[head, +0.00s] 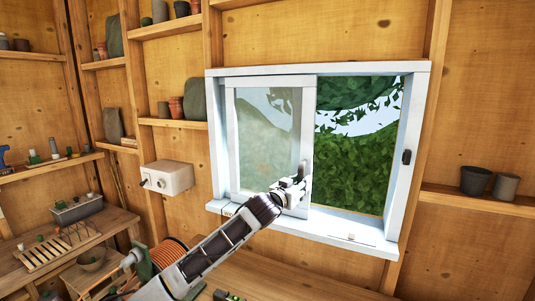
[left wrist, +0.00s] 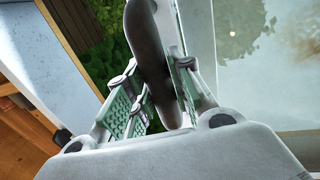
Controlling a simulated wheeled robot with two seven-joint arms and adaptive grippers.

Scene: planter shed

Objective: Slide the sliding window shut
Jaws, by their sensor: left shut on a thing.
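The sliding window (head: 317,160) sits in a white frame in the wooden wall. Its sliding pane (head: 265,150) covers the left half, and the right half is open to green leaves outside. My left gripper (head: 300,176) is at the lower right edge of the pane. In the left wrist view, the left gripper (left wrist: 155,95) is shut on a dark upright handle (left wrist: 150,55), with a green-padded finger on each side. The pane (left wrist: 265,60) also shows there at the right. My right gripper is not in view.
A dark catch (head: 406,157) is on the frame's right side. A grey-white box (head: 167,178) is on the wall left of the window. Two dark pots (head: 489,183) stand on the right shelf. An orange coil (head: 170,252) lies below my left arm.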

